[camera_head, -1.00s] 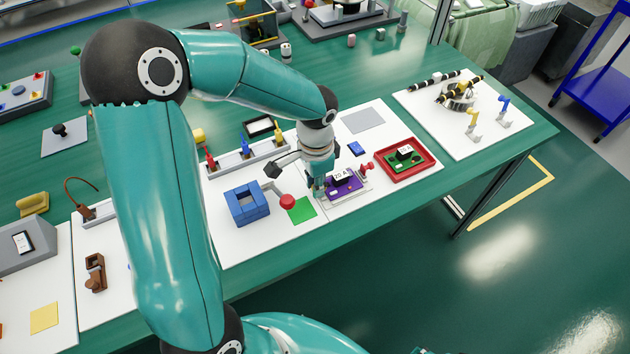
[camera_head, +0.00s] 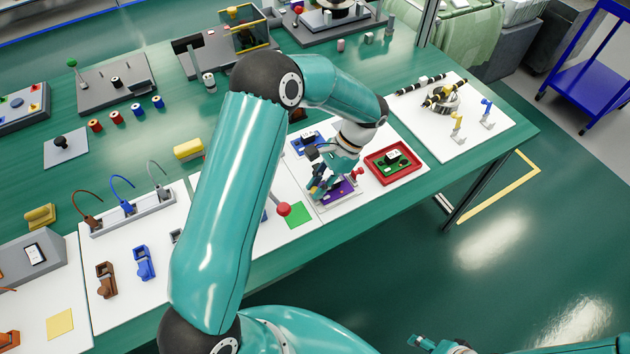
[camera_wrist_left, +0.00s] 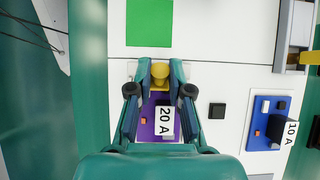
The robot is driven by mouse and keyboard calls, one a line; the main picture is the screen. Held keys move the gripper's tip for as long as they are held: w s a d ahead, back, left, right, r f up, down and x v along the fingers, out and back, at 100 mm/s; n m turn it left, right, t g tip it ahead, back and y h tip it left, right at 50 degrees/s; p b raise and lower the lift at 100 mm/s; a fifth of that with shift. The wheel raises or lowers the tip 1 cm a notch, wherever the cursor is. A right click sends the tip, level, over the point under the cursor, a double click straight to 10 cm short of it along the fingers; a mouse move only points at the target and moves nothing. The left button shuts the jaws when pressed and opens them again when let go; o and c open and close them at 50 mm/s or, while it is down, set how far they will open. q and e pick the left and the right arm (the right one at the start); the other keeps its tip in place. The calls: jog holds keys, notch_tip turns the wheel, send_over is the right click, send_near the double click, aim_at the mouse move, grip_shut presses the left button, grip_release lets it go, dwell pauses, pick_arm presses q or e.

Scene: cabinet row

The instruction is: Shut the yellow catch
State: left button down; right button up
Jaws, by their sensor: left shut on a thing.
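A purple module labelled 20 A (camera_wrist_left: 163,120) lies in a pale holder on the white board and also shows in the head view (camera_head: 338,192). The yellow catch (camera_wrist_left: 160,72) is at the module's end on the green patch's side. My left gripper (camera_wrist_left: 160,66) points down over the module, with its fingertips shut on the yellow catch from both sides. In the head view my left gripper (camera_head: 322,185) hides most of the catch. My right gripper (camera_head: 425,342) shows only partly at the bottom edge, far from the module; its fingers are unclear.
A green patch (camera_wrist_left: 149,23) and a red ball handle (camera_head: 283,209) are left of the module. A red tray (camera_head: 398,163) stands to its right, with a red knob (camera_head: 360,172) between. A blue 10 A module (camera_wrist_left: 267,123) is behind. Yellow and blue levers stand farther right.

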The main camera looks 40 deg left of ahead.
pick_arm(q)
jog(key=shift+w+r, duration=0.1)
jog(key=shift+w, duration=0.15)
dwell(0.3)
jog(key=c, duration=1.1)
grip_release()
jog(key=shift+o, duration=0.2)
jog(key=shift+s, duration=0.1)
jog(key=v, duration=1.2)
jog(key=shift+d+f, duration=0.15)
jog(key=shift+f, duration=0.05)
